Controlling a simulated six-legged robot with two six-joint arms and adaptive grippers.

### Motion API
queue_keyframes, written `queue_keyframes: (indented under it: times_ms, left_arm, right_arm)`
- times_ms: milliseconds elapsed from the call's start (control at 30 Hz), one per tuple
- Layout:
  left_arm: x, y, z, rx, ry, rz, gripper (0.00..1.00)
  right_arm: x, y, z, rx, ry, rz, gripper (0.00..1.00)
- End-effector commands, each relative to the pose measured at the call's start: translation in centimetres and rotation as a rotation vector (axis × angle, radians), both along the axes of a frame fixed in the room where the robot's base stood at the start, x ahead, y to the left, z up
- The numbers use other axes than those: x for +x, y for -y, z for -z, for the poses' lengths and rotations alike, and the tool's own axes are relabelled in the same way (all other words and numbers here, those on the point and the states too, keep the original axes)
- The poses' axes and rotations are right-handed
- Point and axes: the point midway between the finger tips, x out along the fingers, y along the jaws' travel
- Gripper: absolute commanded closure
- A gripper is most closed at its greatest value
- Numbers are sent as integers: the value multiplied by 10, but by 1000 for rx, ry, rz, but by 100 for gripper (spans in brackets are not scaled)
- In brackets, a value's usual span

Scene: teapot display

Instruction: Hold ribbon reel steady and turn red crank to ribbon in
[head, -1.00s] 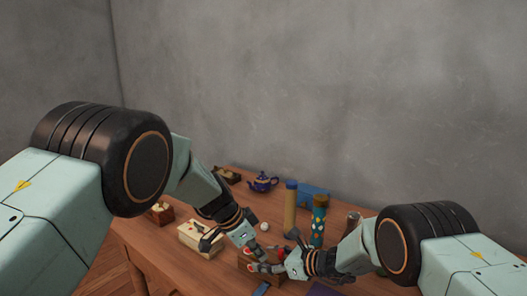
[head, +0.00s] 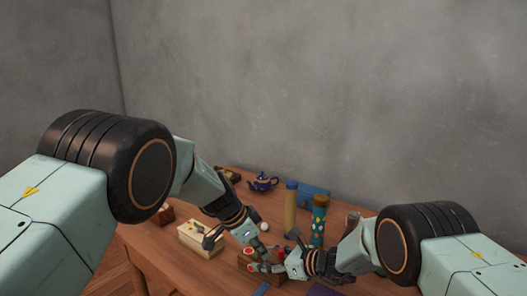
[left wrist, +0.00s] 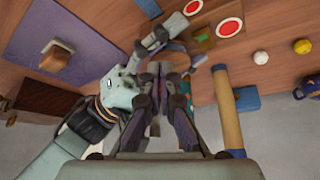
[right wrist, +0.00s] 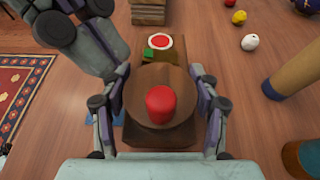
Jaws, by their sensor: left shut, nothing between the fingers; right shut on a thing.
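In the right wrist view a red knob (right wrist: 160,103), likely the crank handle, stands on a round brown wooden disc (right wrist: 178,82) above a wooden base. This looks like the ribbon reel; in the left wrist view it is mostly hidden behind fingers. My right gripper (right wrist: 160,78) is shut on the reel, one finger on each side of the disc. My left gripper (left wrist: 157,70) is shut and empty, close to the reel. In the head view both the left gripper (head: 261,251) and right gripper (head: 272,267) meet at the reel. The ribbon cannot be made out.
A red-and-white disc (right wrist: 160,41) and green piece (right wrist: 149,53) lie beyond the reel. A tan cylinder (head: 291,206), a patterned cylinder (head: 319,220), a blue teapot (head: 263,182), a white ball (head: 264,227) and a cream box (head: 193,236) stand around on the table.

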Motion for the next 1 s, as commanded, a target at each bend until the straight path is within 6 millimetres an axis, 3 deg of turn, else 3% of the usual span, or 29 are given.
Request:
queue_keyframes:
  times_ms: [1000]
  left_arm:
    - [12, -9, 0, -1, 0, -1, 100]
  right_arm:
    - [0, 0, 0, 0, 0, 0, 85]
